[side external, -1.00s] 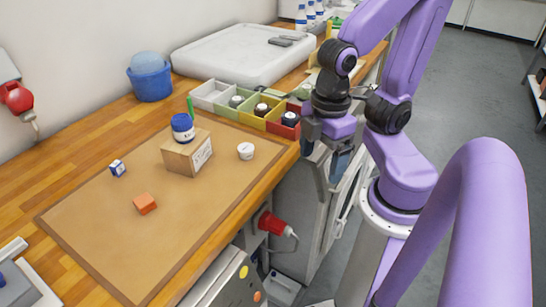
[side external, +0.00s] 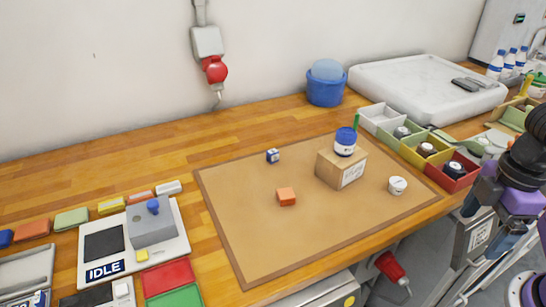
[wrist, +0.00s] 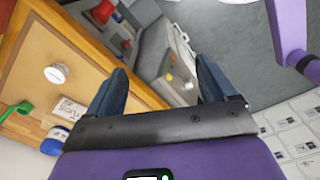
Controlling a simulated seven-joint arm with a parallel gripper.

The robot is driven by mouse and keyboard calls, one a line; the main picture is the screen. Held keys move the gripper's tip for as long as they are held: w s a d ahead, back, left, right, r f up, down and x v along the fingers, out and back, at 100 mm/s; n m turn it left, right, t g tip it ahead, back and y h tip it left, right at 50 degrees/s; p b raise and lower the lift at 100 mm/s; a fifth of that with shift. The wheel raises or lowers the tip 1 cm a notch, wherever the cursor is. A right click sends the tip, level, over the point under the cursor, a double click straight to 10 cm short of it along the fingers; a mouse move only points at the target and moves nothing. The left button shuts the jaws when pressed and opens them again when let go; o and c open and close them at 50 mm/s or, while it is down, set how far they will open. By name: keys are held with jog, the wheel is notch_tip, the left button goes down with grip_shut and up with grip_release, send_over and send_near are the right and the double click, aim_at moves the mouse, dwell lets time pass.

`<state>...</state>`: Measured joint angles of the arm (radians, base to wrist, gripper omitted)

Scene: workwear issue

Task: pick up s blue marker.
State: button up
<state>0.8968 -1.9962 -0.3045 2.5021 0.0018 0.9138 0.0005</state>
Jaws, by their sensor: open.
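I cannot make out a blue marker for certain. Blue things in the side view are a small blue-and-white block (side external: 272,156) on the brown mat, a blue-and-white jar (side external: 345,142) on a cardboard box (side external: 341,170), and a blue piece (side external: 6,237) at the far left edge. My gripper (side external: 492,212) is at the right, off the table's front edge, open and empty. In the wrist view its fingers (wrist: 160,72) are spread above the floor and cabinet side; the jar (wrist: 53,141) and a white-lidded pot (wrist: 56,73) lie to their left.
An orange block (side external: 286,197) lies on the mat (side external: 250,235). Coloured bins, including a red one (side external: 459,172), line the mat's right end. A grey device with a blue knob (side external: 153,206) and an IDLE label stands left. The mat's front and left are clear.

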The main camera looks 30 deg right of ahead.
dwell(0.4)
jog(key=c, duration=0.4)
